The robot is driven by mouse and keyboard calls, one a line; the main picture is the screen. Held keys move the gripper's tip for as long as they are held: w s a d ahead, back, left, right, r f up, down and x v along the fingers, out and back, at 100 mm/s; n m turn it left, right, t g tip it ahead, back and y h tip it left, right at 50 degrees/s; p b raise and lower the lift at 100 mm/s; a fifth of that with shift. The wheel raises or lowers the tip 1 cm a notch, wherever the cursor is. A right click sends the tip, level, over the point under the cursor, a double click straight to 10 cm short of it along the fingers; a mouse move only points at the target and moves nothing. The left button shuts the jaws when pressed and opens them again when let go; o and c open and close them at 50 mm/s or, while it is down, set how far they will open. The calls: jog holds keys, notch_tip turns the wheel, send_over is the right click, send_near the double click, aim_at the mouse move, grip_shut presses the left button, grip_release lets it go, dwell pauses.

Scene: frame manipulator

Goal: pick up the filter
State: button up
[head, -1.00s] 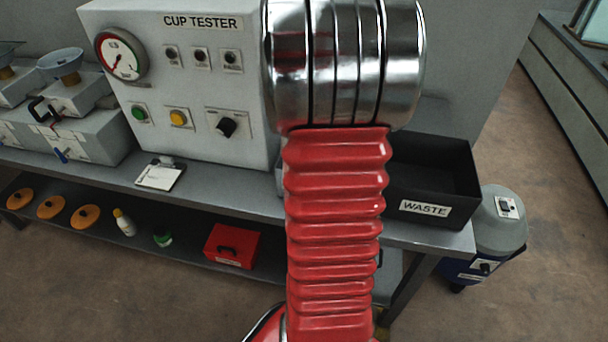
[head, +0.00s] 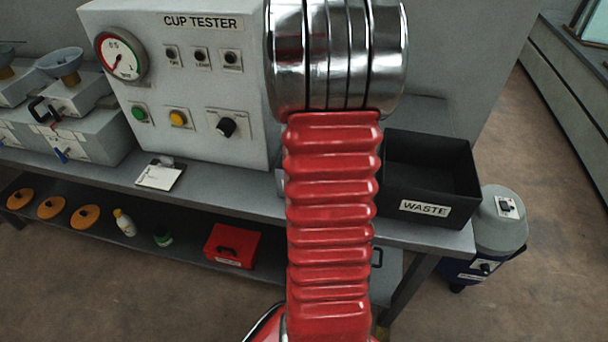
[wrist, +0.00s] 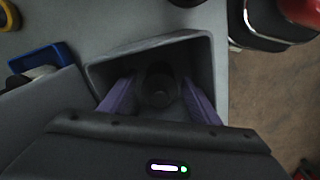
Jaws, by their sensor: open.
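My gripper (wrist: 158,78) is open, with two purple fingers pointing into an open dark box in the wrist view. A dark round thing (wrist: 160,93) lies inside the box between the fingers. It may be the filter, but the picture is too dark to be sure. I see a gap on both sides of it and cannot tell how deep the fingers reach. In the head view my red arm and metal wrist cover the middle, and the gripper is hidden there. No filter is clearly seen in the head view.
The black WASTE box (head: 425,208) sits at the bench's right end. The CUP TESTER panel (head: 190,90) stands to its left. A red case (head: 232,245) and several orange discs lie on the lower shelf. A grey canister (head: 500,225) stands right of the bench.

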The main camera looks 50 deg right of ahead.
jog(key=shift+c, duration=0.6)
jog(key=c, duration=1.1)
